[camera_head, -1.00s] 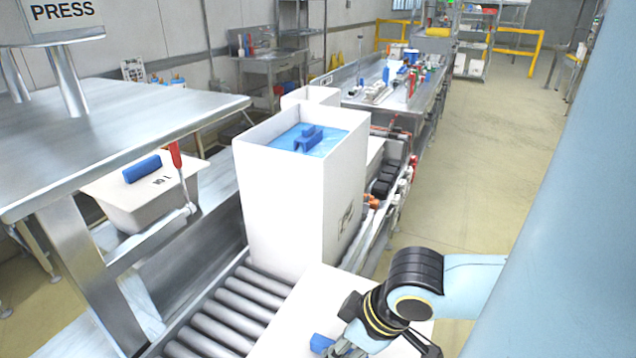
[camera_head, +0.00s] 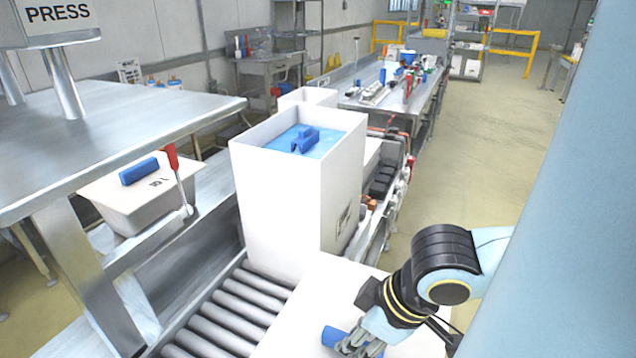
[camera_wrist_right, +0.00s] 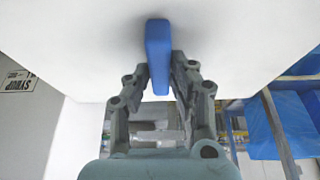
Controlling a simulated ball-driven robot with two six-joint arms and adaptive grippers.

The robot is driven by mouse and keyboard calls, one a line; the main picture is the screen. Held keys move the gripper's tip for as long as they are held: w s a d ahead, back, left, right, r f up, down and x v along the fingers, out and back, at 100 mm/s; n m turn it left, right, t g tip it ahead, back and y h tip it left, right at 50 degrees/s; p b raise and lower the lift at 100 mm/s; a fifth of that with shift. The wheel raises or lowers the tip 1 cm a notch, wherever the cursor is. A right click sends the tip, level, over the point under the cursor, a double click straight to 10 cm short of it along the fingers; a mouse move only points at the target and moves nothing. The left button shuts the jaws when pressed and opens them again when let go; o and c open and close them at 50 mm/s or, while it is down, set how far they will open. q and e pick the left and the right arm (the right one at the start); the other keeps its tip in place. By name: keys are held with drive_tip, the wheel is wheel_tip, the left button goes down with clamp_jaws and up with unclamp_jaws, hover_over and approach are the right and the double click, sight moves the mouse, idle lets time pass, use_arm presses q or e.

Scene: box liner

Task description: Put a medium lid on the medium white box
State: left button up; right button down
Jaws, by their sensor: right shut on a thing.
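A tall white box (camera_head: 275,200) stands on the roller conveyor, open at the top, with a blue inner piece and a blue handle (camera_head: 305,140) inside it. A white lid (camera_head: 300,320) with a blue handle (camera_head: 334,336) is at the front, in front of the tall box. My right gripper (camera_head: 350,342) is shut on the lid's blue handle. I cannot tell which box is the medium one. My left gripper is not in view.
A steel press table (camera_head: 110,130) stands at the left. Conveyor rollers (camera_head: 220,315) run along the front. A smaller white box (camera_head: 308,96) is behind the tall one.

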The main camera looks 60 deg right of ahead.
wheel_tip(320, 180, up, 10)
idle(0.7)
